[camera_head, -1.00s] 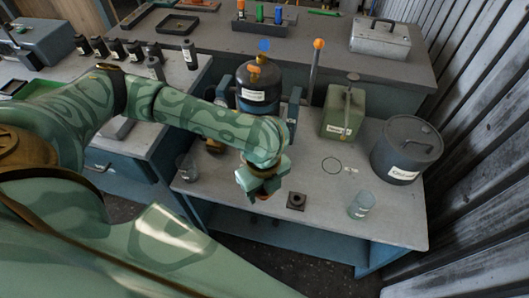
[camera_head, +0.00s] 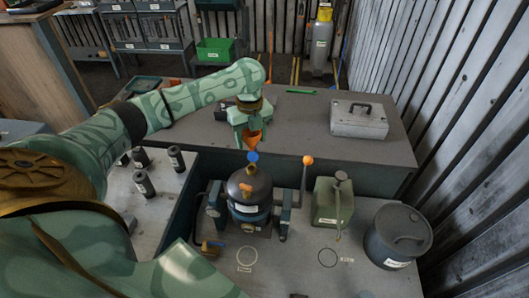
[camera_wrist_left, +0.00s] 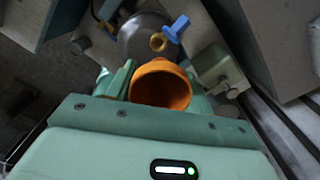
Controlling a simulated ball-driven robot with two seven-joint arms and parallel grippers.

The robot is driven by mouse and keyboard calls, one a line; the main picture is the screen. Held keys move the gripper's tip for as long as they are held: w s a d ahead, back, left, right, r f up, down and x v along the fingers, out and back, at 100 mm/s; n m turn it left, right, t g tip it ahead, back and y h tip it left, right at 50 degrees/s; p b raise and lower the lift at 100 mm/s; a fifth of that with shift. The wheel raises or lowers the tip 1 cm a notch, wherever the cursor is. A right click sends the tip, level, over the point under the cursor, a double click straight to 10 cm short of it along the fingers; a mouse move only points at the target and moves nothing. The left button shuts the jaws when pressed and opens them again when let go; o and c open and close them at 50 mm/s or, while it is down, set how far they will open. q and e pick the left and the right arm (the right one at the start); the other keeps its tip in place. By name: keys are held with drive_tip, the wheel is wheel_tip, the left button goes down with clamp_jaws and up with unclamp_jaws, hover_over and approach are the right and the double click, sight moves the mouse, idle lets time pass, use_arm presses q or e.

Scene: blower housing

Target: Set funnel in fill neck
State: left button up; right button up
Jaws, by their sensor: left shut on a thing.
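My left gripper (camera_head: 250,118) is shut on an orange funnel (camera_head: 253,139). In the left wrist view the funnel (camera_wrist_left: 162,84) shows its wide open mouth toward the camera, between the fingers. In the head view the funnel's narrow end points down, above and apart from the dark domed vessel (camera_head: 248,190). A brass-coloured neck (camera_wrist_left: 158,42) with a round opening shows on the vessel in the left wrist view, beyond the funnel rim. A blue handle (camera_wrist_left: 176,28) sits beside the neck. The spout tip is hidden in the wrist view. My right gripper is not in view.
A lever with an orange ball (camera_head: 307,160) stands right of the vessel. A green can (camera_head: 333,203) and a grey lidded drum (camera_head: 397,236) stand farther right. Several dark cylinders (camera_head: 143,183) stand on the left bench. A grey case (camera_head: 359,119) lies on the back bench.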

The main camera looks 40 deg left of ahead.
sight(250, 146)
use_arm(q)
drive_tip(key=shift+a+f+m, duration=0.2)
drive_tip(key=shift+a+m, duration=0.1)
drive_tip(key=shift+m, duration=0.5)
drive_tip(key=shift+s+d+r, duration=0.15)
drive_tip(key=shift+s+d, duration=0.1)
drive_tip(key=shift+s, duration=0.05)
drive_tip(key=shift+m, duration=0.3)
drive_tip(key=shift+w+a+f+b, duration=0.15)
drive_tip(key=shift+f+b, duration=0.4)
drive_tip(key=shift+b, duration=0.05)
drive_tip(key=shift+f+b, duration=0.65)
drive_tip(key=shift+b, duration=0.35)
drive_tip(key=shift+f+b, duration=0.75)
drive_tip(key=shift+b, duration=0.2)
wheel_tip(250, 146, down, 3)
drive_tip(key=b, duration=0.4)
drive_tip(key=shift+f+b, duration=0.15)
drive_tip(key=shift+b, duration=0.2)
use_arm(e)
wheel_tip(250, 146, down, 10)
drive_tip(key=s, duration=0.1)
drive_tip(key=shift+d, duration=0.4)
